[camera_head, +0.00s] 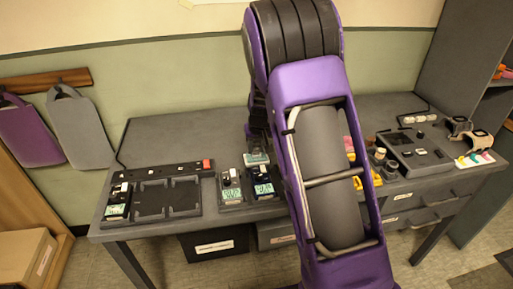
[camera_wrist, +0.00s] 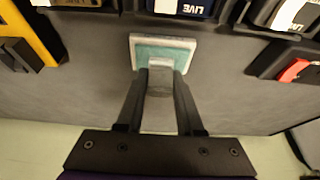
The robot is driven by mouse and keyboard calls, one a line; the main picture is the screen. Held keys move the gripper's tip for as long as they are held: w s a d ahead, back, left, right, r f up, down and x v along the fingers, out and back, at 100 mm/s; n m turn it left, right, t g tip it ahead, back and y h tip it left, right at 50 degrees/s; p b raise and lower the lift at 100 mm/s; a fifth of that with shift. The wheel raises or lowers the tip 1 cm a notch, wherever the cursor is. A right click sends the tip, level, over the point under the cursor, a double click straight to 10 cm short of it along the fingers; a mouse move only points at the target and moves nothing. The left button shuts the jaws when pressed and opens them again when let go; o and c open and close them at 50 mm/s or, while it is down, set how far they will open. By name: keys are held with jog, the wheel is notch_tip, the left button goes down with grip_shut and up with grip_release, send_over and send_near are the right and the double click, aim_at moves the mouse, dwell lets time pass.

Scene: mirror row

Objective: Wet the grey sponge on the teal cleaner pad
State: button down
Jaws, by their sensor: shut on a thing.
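My gripper (camera_wrist: 161,75) is shut on a small grey block, which looks like the grey sponge (camera_wrist: 160,82), in the wrist view. The teal cleaner pad (camera_wrist: 148,50) has a pale rim and lies on the grey table just beyond my fingertips. The fingertips and sponge overlap the pad's near edge in that view; I cannot tell whether the sponge touches it. In the head view my gripper (camera_head: 256,144) points down right by the pad (camera_head: 257,158), left of my purple arm. The sponge is too small to make out there.
Handheld devices with screens (camera_head: 231,186) stand in front of the pad, near the table's front edge. A black tray with recesses (camera_head: 152,199) lies to the left. Yellow items (camera_head: 356,178), partly behind my arm, and a dark console (camera_head: 416,148) are to the right.

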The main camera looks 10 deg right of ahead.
aim_at(257, 144)
jog(key=shift+s, duration=0.1)
jog(key=shift+r+p, duration=2.35)
jog(key=shift+r, duration=1.15)
